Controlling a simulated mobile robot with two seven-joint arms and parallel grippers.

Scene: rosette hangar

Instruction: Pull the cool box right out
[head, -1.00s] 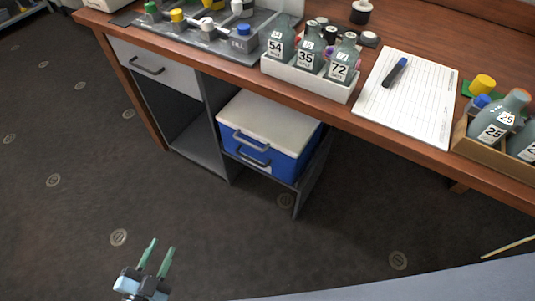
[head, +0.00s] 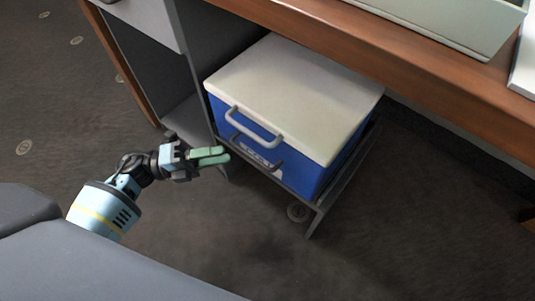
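The cool box (head: 330,107) has a blue body and a white lid. It sits on a grey shelf (head: 310,200) under the desk, its front towards me and its back part under the desktop. A light grey handle (head: 270,147) stands out from its front, with a darker bar handle (head: 262,163) just below. My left gripper (head: 228,155) is just left of the box's front, its green fingers pointing right towards the handles. The fingers look close together and apart from the handles; I cannot tell how open they are. My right gripper is out of view.
The wooden desktop edge (head: 420,55) runs above the box. A grey cabinet (head: 195,60) with an open lower compartment stands directly left of it. The dark carpet (head: 180,230) in front of the shelf is clear. A pale tray or sheet (head: 450,20) lies on the desktop.

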